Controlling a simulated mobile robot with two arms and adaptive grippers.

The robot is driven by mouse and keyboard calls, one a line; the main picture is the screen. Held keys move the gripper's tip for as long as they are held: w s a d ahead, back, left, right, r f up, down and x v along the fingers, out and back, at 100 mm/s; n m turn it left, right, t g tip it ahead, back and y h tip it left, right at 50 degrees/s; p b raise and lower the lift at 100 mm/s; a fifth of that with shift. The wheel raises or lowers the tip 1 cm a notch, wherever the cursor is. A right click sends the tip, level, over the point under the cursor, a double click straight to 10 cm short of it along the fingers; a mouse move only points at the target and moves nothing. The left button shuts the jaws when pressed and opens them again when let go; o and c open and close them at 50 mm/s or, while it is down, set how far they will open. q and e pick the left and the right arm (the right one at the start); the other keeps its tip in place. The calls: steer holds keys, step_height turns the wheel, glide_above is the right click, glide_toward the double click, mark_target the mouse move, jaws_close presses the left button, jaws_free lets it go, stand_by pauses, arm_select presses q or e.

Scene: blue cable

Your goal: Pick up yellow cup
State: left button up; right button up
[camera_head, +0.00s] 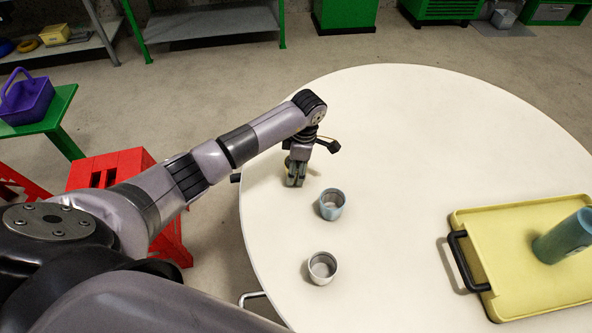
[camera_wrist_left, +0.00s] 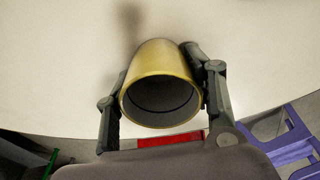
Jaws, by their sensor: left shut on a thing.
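The yellow cup (camera_wrist_left: 163,62) sits between the two fingers of my left gripper (camera_wrist_left: 163,95) in the left wrist view, with its dark open mouth toward the camera. The fingers press on both its sides. In the head view my left gripper (camera_head: 296,176) points down at the left part of the round white table, and the cup is mostly hidden behind the fingers. I cannot tell whether the cup touches the table. My right gripper is not in view.
A blue cup (camera_head: 332,204) and a white cup (camera_head: 322,268) stand on the white table (camera_head: 400,130) near my left gripper. A yellow tray (camera_head: 520,225) with a teal cylindrical object (camera_head: 565,237) lies at the right. The table's middle and back are clear.

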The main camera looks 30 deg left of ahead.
arm_select(q)
steer(key=shift+c, duration=0.8)
steer(key=shift+r, duration=0.15)
